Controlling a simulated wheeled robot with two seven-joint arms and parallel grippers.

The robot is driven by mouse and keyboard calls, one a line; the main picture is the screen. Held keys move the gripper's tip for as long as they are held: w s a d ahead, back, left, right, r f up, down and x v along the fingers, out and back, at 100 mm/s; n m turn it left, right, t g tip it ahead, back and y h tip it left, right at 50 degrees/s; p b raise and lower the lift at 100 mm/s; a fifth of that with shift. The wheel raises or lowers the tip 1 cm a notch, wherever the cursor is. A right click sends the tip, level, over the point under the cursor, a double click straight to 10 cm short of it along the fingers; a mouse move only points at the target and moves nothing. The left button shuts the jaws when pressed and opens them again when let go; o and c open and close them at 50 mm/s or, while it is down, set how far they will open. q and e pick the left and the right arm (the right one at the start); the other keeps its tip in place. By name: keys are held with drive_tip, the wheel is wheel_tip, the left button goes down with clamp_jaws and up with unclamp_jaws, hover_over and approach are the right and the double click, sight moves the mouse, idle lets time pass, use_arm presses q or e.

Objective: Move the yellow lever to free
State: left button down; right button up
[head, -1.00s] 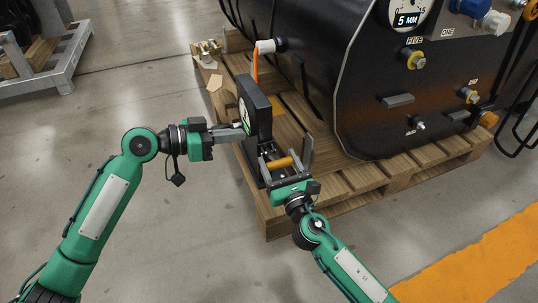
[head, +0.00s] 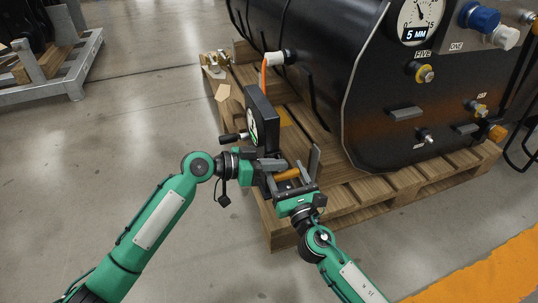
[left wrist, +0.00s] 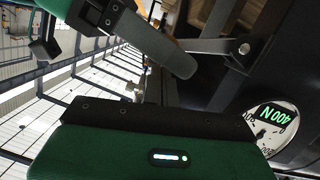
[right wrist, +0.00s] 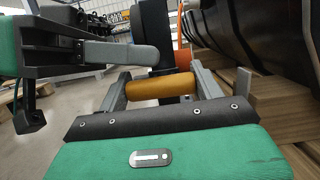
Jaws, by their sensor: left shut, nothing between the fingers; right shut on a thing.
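The yellow-orange bar (head: 287,174) lies across my right gripper (head: 292,178), low in front of the black gauge box (head: 262,118). In the right wrist view the bar (right wrist: 160,88) spans between the two grey fingers, which are shut on it. My left gripper (head: 272,165) is shut and empty, just above and left of the bar, beside the box's lower part. The right wrist view shows its closed grey fingers (right wrist: 125,52) above the bar.
A wooden pallet (head: 350,195) carries the large dark tank (head: 330,60) behind and right of the box. An orange upright (head: 264,78) and a white-capped fitting (head: 277,57) stand behind the box.

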use_arm(q)
drive_tip(key=shift+f, duration=0.35)
drive_tip(key=shift+s, duration=0.1)
